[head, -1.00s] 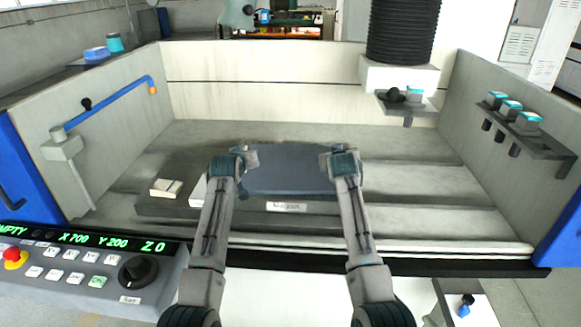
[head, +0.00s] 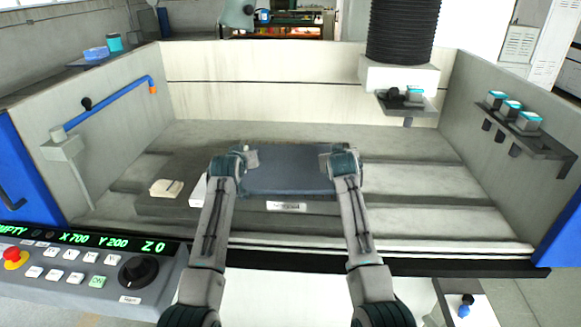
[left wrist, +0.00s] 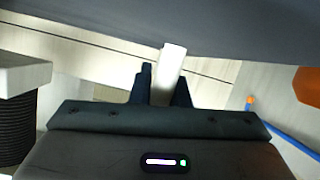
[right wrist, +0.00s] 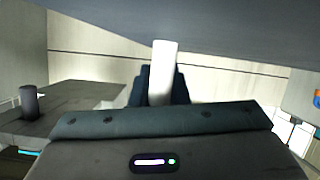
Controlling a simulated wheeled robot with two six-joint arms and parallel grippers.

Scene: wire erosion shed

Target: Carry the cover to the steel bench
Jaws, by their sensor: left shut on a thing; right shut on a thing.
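The cover (head: 287,170) is a flat blue-grey panel over a dark slab in the machine's tank. My left gripper (head: 247,160) is at its left end and my right gripper (head: 328,160) at its right end. In the left wrist view my fingers are shut on a pale handle (left wrist: 172,73), with the cover's dark face (left wrist: 210,25) above. In the right wrist view my fingers are shut on a similar pale handle (right wrist: 163,70) under the cover (right wrist: 190,25). I cannot tell whether the cover touches the slab. I cannot identify the steel bench.
Tank walls rise at left, back and right (head: 500,90). A small cream block (head: 166,188) sits left of the cover. A blue pipe (head: 110,103) runs along the left wall. A black bellows column (head: 403,30) hangs at the back right. A control panel (head: 90,265) stands front left.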

